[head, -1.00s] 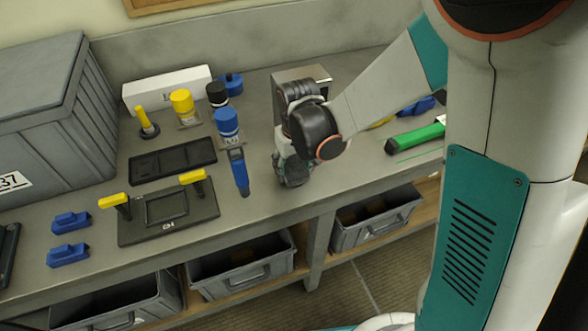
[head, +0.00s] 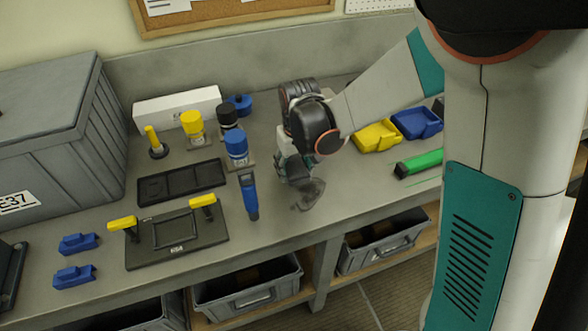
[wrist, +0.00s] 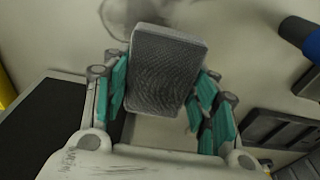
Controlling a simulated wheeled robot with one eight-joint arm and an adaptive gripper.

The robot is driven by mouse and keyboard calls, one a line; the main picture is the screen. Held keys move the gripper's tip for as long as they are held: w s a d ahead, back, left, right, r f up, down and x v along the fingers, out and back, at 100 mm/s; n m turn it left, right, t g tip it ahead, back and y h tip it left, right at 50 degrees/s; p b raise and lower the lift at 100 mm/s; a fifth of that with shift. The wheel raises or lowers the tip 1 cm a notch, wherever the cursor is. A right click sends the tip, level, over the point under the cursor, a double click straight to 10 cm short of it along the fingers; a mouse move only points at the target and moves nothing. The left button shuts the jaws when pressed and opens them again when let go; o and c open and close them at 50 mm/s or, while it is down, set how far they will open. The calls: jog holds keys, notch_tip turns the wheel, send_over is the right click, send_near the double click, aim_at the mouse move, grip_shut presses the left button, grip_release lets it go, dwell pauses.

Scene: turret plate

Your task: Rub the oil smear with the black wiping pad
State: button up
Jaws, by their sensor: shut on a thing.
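The oil smear is a dark, faint swirl on the grey bench top, in front of and slightly right of my gripper in the head view (head: 308,195). Part of it also shows at the top of the wrist view (wrist: 138,14). My gripper (wrist: 163,95) has teal fingers shut on the black wiping pad (wrist: 167,68), a dark grey textured block. In the head view my gripper (head: 294,172) is low over the bench, and my arm hides much of it. Whether the pad touches the bench, I cannot tell.
A blue-handled tool (head: 249,193) lies left of the smear, near a black plate with yellow handles (head: 178,240). Blue and yellow capped pieces stand behind. A yellow bin (head: 377,136), a blue bin (head: 417,122) and a green tool (head: 418,162) are to the right.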

aim_at(293, 164)
jog(key=shift+w+r, duration=0.2)
jog(key=shift+r, duration=0.25)
jog(key=shift+s+r+p, duration=0.1)
jog(key=shift+r+p, duration=1.2)
jog(key=shift+r, duration=0.5)
